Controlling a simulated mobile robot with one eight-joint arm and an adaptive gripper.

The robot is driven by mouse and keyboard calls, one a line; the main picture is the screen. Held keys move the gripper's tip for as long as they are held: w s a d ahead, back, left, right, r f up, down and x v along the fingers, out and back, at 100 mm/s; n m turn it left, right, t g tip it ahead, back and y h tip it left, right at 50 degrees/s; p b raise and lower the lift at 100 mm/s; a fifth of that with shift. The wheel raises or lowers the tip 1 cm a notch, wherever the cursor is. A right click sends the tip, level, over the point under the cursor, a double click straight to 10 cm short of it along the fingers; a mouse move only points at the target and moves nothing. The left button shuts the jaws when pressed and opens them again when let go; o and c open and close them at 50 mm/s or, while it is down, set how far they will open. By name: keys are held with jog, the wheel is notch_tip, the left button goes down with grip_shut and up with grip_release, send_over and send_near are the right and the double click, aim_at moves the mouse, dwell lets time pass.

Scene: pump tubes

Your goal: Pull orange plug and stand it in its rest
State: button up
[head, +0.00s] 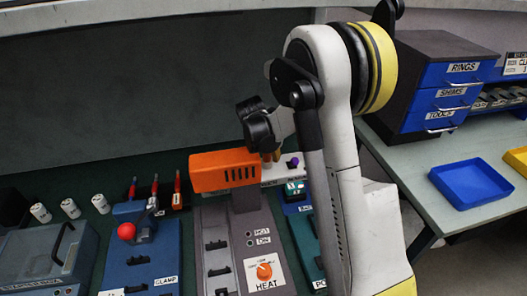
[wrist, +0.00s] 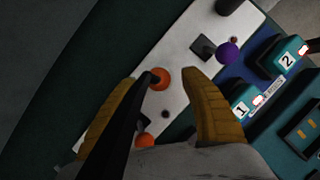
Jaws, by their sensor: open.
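My gripper (wrist: 160,74) is open, with its two yellow-brown fingers apart over a white strip (wrist: 178,46). A round orange plug top (wrist: 161,79) shows between the fingertips; I cannot tell whether either finger touches it. A second orange round piece (wrist: 145,140) shows lower down, partly hidden by my gripper. A purple plug (wrist: 228,52) stands to the right of the fingers, by a dark square on the strip. In the head view my gripper (head: 270,157) is low behind the orange heater head, and the orange plug is hidden there. The purple plug (head: 294,161) shows just right of it.
The orange heater head (head: 225,170) stands close left of my gripper. Blocks labelled 1 (wrist: 242,108) and 2 (wrist: 287,60) lie right of the strip. A clamp with a red knob (head: 127,231) is at left. A blue tray (head: 471,187) is on the right table.

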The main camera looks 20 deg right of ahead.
jog(key=shift+x, duration=0.95)
grip_shut()
jog(key=shift+r, duration=0.7)
dwell(0.4)
jog(key=shift+r+p, duration=1.45)
jog(key=shift+r, duration=0.65)
